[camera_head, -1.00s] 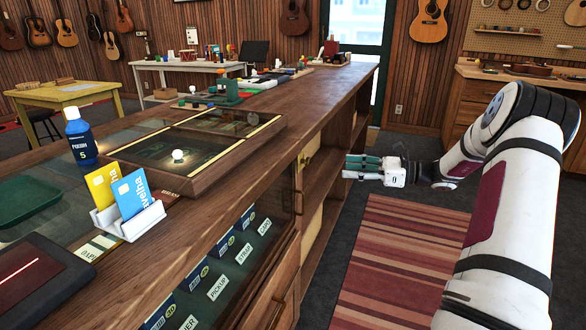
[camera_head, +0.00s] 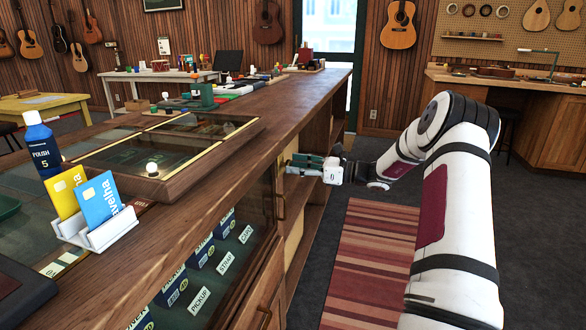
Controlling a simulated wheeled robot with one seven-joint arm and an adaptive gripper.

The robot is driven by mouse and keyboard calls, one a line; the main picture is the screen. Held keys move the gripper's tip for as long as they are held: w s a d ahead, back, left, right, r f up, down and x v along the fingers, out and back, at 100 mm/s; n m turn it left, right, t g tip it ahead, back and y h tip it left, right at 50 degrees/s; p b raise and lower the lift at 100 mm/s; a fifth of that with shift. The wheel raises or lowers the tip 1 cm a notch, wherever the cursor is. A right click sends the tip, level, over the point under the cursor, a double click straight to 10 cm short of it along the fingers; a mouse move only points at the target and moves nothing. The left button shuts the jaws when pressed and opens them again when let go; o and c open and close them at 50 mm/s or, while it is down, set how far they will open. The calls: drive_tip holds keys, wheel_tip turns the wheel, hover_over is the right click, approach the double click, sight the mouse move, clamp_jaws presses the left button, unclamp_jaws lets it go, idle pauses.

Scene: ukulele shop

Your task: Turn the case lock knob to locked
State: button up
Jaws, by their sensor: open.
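The display case (camera_head: 262,124) is set into the wooden counter, with a glass top in a wood frame and a small white knob (camera_head: 152,168) on its front. My gripper (camera_head: 291,166) is open, its green fingers pointing left at the counter's front face, close to the wooden panel beyond the glass-fronted section. A small brass fitting (camera_head: 281,171) shows by the fingertips, partly hidden. I cannot tell whether it is the lock knob or whether the fingers touch it. No locked or unlocked mark is readable.
A blue polish bottle (camera_head: 40,143) and a white card holder (camera_head: 98,231) with yellow and blue cards stand on the counter. A brass drawer handle (camera_head: 265,318) sticks out of the front.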

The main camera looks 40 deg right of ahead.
drive_tip(key=shift+x, duration=0.8)
clamp_jaws()
drive_tip(key=shift+s+n, duration=0.1)
drive_tip(key=shift+n, duration=0.2)
drive_tip(key=n+b, duration=0.5)
drive_tip(key=n, duration=0.3)
drive_tip(key=n+b, duration=0.5)
drive_tip(key=n, duration=0.4)
drive_tip(key=shift+s+a+f, duration=0.1)
drive_tip(key=shift+a+f, duration=0.05)
drive_tip(key=shift+f, duration=0.1)
drive_tip(key=shift+n, duration=0.3)
